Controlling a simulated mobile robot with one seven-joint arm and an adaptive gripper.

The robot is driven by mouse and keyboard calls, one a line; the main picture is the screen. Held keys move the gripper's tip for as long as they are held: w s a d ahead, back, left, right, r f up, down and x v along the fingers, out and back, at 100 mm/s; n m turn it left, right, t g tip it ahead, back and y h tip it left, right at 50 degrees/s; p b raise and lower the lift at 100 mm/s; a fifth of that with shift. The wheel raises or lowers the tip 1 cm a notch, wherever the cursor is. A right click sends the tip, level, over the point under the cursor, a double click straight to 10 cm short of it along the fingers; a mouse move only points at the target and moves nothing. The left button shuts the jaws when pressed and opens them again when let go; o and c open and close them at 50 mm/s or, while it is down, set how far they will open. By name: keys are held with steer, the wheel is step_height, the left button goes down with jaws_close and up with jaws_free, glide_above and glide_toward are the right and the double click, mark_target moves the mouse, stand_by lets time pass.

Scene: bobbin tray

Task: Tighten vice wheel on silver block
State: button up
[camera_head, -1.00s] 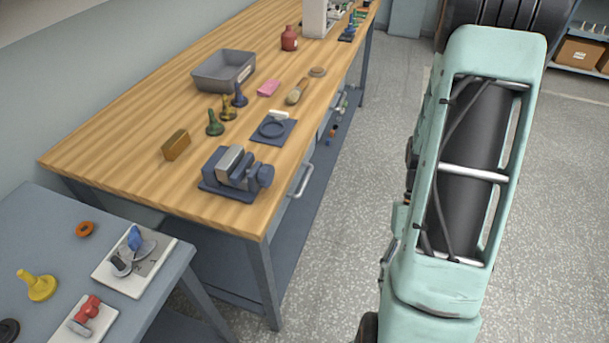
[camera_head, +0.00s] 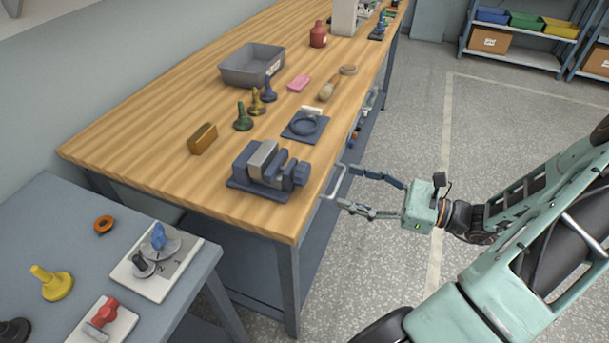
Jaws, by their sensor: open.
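The blue-grey vice (camera_head: 243,178) stands on its flat base near the front right corner of the wooden workbench. The silver block (camera_head: 263,158) sits between its jaws. The vice wheel (camera_head: 300,174) is the dark round part at the vice's right end, facing the bench's front edge. I cannot tell how tightly the jaws press the block. My gripper (camera_head: 342,190) is open and empty, off the front edge of the bench to the right of the wheel. Its fingers point left towards the bench and show close to the drawer handle; I cannot tell whether they touch it.
Behind the vice are a brass block (camera_head: 202,138), several bobbin-shaped pieces (camera_head: 243,118), a dark plate with a ring (camera_head: 290,134) and a grey tray (camera_head: 224,70). A lower grey table (camera_head: 70,222) stands at left. The floor right of the bench is clear.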

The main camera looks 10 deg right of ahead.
mark_target(307, 174)
steer(key=x, duration=1)
steer(key=shift+a, duration=0.15)
steer(key=c, duration=1.2)
steer(key=shift+o, duration=0.2)
